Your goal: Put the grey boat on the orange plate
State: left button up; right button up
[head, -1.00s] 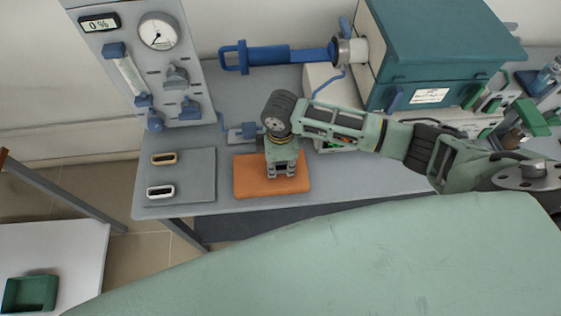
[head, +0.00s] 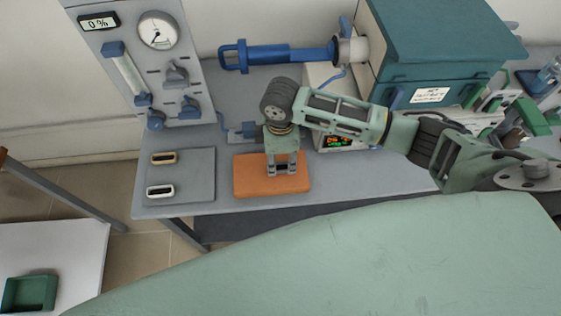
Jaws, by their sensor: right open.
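The orange plate (head: 243,181) lies flat on the grey bench. My right gripper (head: 284,172) points down over the right half of the plate, with its fingers apart. A small grey shape with a dark hollow, which looks like the grey boat (head: 284,168), sits on the plate between the fingertips. It is partly hidden by the fingers, and I cannot tell whether they touch it. My left gripper is not in view.
A grey plate (head: 199,187) to the left holds a tan boat (head: 163,152) and a white boat (head: 160,197). A teal furnace (head: 440,45) and a blue-handled tool (head: 270,56) stand behind. A gauge panel (head: 157,70) is at back left.

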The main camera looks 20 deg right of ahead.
aim_at(280, 168)
notch_tip(280, 168, up, 9)
jog(key=shift+b, duration=0.35)
jog(key=shift+f, duration=0.15)
